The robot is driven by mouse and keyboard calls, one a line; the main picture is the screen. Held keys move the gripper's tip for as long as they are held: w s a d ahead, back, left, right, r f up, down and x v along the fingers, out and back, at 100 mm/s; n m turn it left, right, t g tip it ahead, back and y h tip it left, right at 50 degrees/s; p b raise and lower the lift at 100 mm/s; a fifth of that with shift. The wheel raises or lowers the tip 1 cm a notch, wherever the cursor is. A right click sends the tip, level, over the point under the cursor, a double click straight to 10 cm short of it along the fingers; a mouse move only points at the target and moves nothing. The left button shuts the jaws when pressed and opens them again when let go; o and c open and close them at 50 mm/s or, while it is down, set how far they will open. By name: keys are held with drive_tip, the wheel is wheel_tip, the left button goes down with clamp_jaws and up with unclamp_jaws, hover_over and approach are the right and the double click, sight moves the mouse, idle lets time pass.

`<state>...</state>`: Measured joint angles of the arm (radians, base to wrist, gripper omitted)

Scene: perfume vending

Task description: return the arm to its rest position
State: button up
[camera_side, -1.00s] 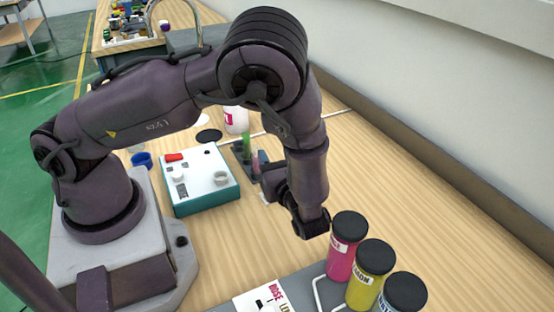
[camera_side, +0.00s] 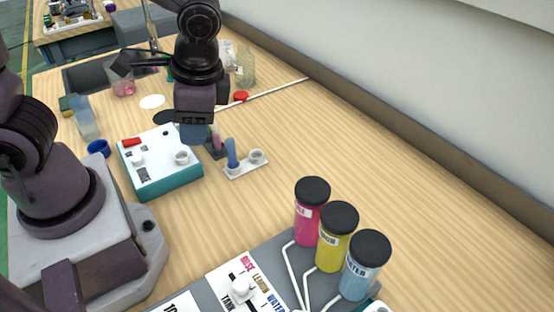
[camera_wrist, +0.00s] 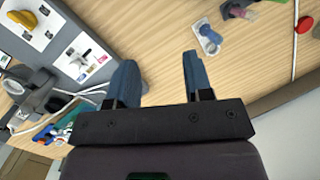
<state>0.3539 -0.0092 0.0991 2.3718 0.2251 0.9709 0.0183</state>
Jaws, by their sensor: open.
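My gripper (camera_wrist: 160,78) is open in the wrist view, with two blue fingers apart and only wooden table seen between them. In the side view my gripper (camera_side: 193,133) points down in front of the right back part of the white-topped teal box (camera_side: 165,187). Its fingers are partly hidden there, and I see nothing held.
Pink (camera_side: 309,222), yellow (camera_side: 334,248) and blue (camera_side: 361,275) black-capped bottles stand at the front right. A white stand (camera_side: 246,168) holds a blue item. A red object (camera_side: 240,96) lies near a thin white rod. The right table is clear.

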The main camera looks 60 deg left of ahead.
wheel_tip(320, 180, up, 12)
drive_tip(key=s+a+n+t+h, duration=0.2)
drive_tip(key=n+t, duration=0.2)
drive_tip(key=t, duration=0.2)
drive_tip(key=shift+s+f+t+h, duration=0.25)
drive_tip(key=shift+s+t+h, duration=0.15)
